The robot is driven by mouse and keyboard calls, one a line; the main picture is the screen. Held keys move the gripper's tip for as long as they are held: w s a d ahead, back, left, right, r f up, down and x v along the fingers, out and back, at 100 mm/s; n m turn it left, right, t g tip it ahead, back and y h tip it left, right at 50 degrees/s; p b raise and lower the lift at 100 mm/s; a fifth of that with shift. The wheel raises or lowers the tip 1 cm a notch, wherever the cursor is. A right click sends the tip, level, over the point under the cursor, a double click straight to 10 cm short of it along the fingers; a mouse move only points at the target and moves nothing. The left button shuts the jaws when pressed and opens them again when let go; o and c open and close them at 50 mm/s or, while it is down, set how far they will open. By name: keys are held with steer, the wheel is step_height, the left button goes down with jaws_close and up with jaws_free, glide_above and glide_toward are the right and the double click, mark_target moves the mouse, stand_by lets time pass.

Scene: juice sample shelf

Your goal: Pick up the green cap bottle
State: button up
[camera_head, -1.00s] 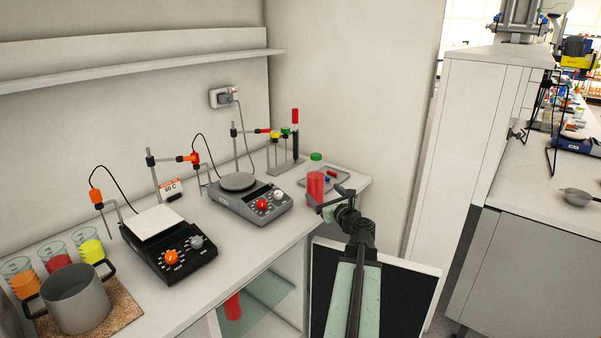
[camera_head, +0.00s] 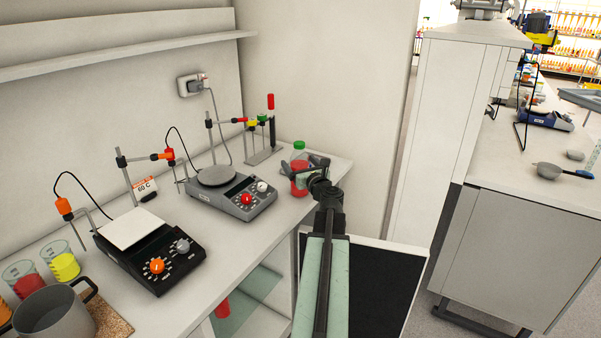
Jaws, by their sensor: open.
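The green cap bottle (camera_head: 299,180) stands upright at the right end of the white counter. It has a clear upper part and red liquid below. My gripper (camera_head: 306,166) is open at the bottle's upper body, with its dark jaws beside and partly in front of it. I cannot tell whether the jaws touch the bottle. Part of the bottle's right side is hidden by the gripper.
A grey hotplate (camera_head: 230,190) with a round plate and a black hotplate (camera_head: 150,250) stand left of the bottle. A stand with coloured caps (camera_head: 262,150) is behind it. A grey pot (camera_head: 50,315) and beakers (camera_head: 65,267) are at lower left.

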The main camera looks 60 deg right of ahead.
steer(key=x, duration=0.3)
steer(key=shift+w+d+f, duration=0.15)
steer(key=shift+w+d, duration=0.05)
steer(key=shift+w, duration=0.15)
jaws_close()
